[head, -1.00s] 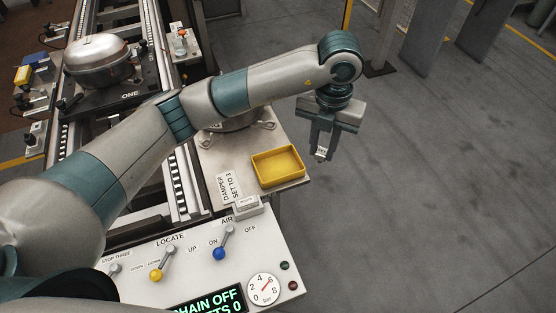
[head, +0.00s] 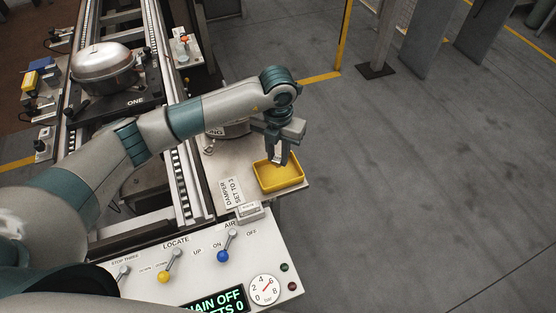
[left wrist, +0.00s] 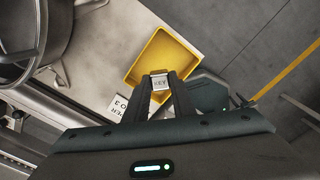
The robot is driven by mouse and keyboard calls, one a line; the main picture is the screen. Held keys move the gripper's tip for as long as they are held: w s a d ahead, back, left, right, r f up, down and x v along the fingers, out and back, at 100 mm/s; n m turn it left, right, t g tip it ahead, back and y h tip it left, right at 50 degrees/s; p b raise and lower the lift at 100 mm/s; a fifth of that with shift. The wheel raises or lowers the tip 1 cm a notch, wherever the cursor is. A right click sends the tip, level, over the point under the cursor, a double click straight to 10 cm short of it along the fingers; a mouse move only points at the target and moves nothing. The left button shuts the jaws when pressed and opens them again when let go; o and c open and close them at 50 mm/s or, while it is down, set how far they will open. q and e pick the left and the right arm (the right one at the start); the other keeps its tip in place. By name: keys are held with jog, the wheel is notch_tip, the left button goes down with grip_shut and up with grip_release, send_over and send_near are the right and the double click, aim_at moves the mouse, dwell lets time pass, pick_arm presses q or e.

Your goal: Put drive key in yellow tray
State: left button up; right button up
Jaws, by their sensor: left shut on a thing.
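The yellow tray (head: 279,183) sits on the pale side table, near its right edge. It also shows in the left wrist view (left wrist: 143,60). My left gripper (head: 281,161) is over the far part of the tray, fingers pointing down. Its fingers are shut on the drive key (left wrist: 160,81), a small piece with a white label at the fingertips in the left wrist view. Whether the key touches the tray floor I cannot tell. My right gripper is not in view.
A control panel with levers (head: 223,255) and a gauge (head: 265,289) stands in front. A label reading DAMPER SET TO 3 (head: 232,192) lies left of the tray. Open floor lies right.

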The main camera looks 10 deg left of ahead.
aim_at(278, 158)
pick_arm(q)
jog(key=shift+s+f+p, duration=0.1)
jog(key=shift+f+p, duration=0.4)
jog(key=shift+f, duration=0.1)
notch_tip(278, 158, down, 2)
jog(key=shift+p, duration=0.5)
jog(key=shift+f, duration=0.4)
jog(key=shift+f, duration=0.1)
jog(key=shift+f, duration=0.15)
jog(key=o, duration=1)
jog(key=shift+r, duration=0.35)
